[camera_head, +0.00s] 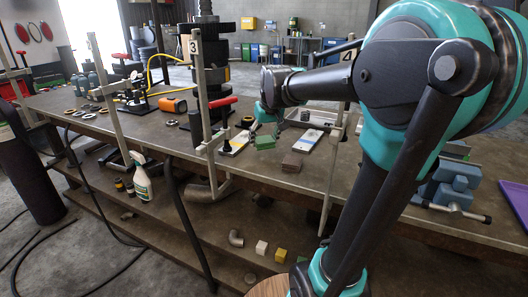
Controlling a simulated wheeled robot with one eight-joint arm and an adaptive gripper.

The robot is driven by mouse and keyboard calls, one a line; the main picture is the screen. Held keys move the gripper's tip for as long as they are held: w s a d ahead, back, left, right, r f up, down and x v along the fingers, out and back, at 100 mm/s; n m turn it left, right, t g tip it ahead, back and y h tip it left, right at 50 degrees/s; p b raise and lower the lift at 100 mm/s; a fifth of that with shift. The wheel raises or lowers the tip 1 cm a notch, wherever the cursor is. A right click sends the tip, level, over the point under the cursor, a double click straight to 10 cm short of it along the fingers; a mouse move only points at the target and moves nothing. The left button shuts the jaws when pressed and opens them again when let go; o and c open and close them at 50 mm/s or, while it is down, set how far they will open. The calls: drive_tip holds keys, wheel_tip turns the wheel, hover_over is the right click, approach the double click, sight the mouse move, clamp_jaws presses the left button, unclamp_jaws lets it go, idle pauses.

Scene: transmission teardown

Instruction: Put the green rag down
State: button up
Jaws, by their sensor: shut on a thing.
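My gripper (268,103) is over the workbench (330,182), near the middle of the picture, at the end of my teal and black arm. It is shut on the green rag (264,114), which hangs just below the fingers. The fingers are small and partly hidden by the arm and rag. I cannot tell exactly how far the rag is above the bench.
A brown stack (291,162) and a white box (308,140) lie to the right of the green stack. A red-handled clamp (222,103) stands at left. A blue vise (455,182) is farther right. A spray bottle (142,182) stands on the lower shelf.

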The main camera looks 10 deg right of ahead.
sight(264, 160)
drive_tip(key=shift+f, duration=2.55)
drive_tip(key=o, duration=1.1)
drive_tip(key=shift+f, duration=0.1)
drive_tip(key=v, duration=1.2)
